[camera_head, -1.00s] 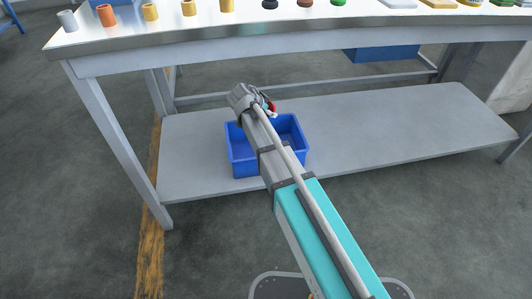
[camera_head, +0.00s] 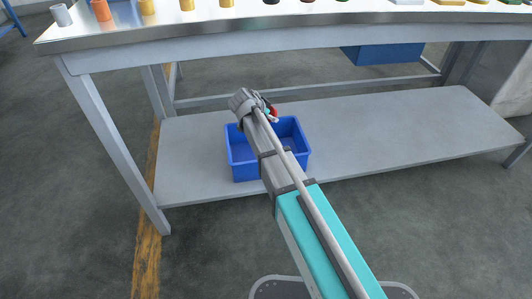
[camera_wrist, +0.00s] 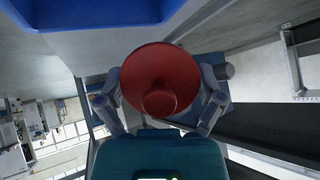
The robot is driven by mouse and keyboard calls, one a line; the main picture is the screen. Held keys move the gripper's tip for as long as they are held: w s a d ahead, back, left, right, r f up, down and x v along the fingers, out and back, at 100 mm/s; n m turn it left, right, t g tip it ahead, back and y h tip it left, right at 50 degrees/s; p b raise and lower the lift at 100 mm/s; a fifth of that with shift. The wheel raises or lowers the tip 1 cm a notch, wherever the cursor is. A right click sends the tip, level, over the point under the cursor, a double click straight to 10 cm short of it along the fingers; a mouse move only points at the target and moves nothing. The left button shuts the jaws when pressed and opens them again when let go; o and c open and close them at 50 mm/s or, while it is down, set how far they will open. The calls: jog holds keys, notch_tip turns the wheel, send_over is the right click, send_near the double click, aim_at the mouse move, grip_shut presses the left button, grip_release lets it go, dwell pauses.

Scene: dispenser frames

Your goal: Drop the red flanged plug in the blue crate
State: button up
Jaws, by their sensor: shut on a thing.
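The red flanged plug (camera_wrist: 160,75) fills the middle of the wrist view, its round flange and short knob showing. My gripper (camera_wrist: 162,92) is shut on it, one finger at each side. In the head view my gripper (camera_head: 268,110) is at the far end of my arm, over the back part of the blue crate (camera_head: 241,155), and only a small red bit of the plug (camera_head: 274,113) shows. The crate stands on the lower shelf, partly hidden by my arm. Its blue wall (camera_wrist: 90,12) seems to show at the top of the wrist view. The gap between plug and crate is unclear.
The grey lower shelf (camera_head: 400,130) is bare to the right of the crate. The tabletop (camera_head: 160,32) above holds a row of small coloured parts along its front. Another blue container (camera_head: 380,54) is under the table at the back. A table leg (camera_head: 110,145) stands left.

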jog(key=shift+f+b, duration=2.65)
jog(key=shift+f, duration=0.15)
jog(key=o, duration=0.7)
jog(key=shift+r, duration=0.2)
